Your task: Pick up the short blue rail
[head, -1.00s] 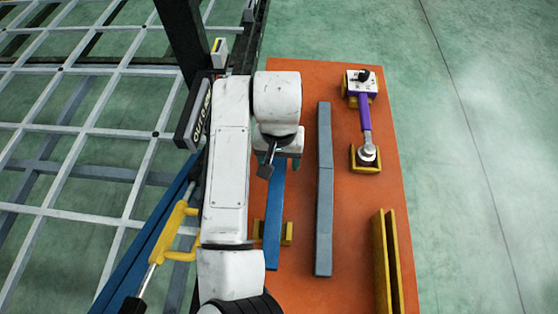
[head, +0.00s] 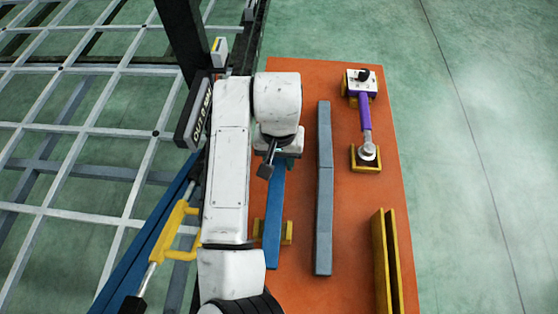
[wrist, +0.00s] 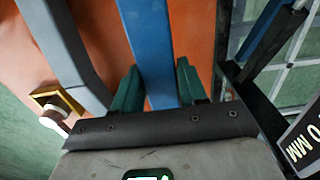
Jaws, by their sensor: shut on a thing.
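The short blue rail (head: 274,215) lies lengthwise over the orange table, its near part at a yellow support block (head: 287,232). Its far end is hidden under my arm in the head view. In the wrist view the blue rail (wrist: 150,50) runs between the two green fingers of my gripper (wrist: 157,88). My gripper (head: 278,160) is shut on the rail near its far part; the fingertips are mostly hidden in the head view. I cannot tell whether the rail is clear of its support.
A grey rail (head: 324,200) lies just right of the blue rail. A purple-handled tool (head: 365,112) rests in yellow holders at the back right. A yellow channel (head: 386,262) stands front right. The chassis grid (head: 90,130) and a dark post (head: 183,40) are at left.

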